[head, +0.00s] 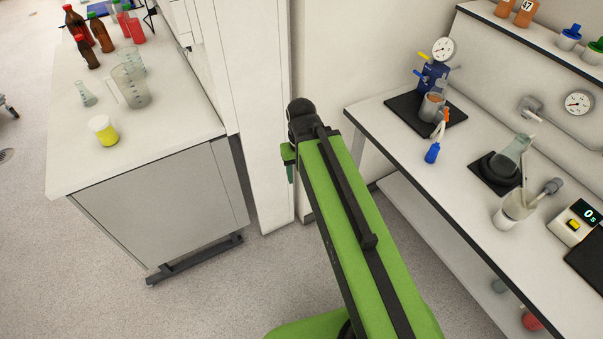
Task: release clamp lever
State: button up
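A blue fixture (436,74) with a round dial gauge (443,49) stands on a black mat at the back left of the right-hand bench. A yellow lever-like handle (423,57) sticks out at its upper left, and a smaller blue handle (420,74) sits below it. I cannot tell which of these is the clamp lever. A cup with orange-brown contents (432,107) stands at the fixture's front. My green arm rises through the middle of the view, left of the bench and apart from the fixture.
The right-hand bench (465,185) also holds a blue-and-orange tool (437,140), a flask (510,155), a beaker (515,208) and a timer (575,222). A left counter (165,150) carries bottles and beakers. A white column (262,110) stands behind my arm. Floor is clear at lower left.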

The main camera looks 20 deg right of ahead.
aim_at(446, 115)
jog(key=u, duration=0.6)
jog(key=k, duration=0.75)
jog(key=z, duration=0.7)
jog(key=i, duration=1)
jog(key=u, duration=0.1)
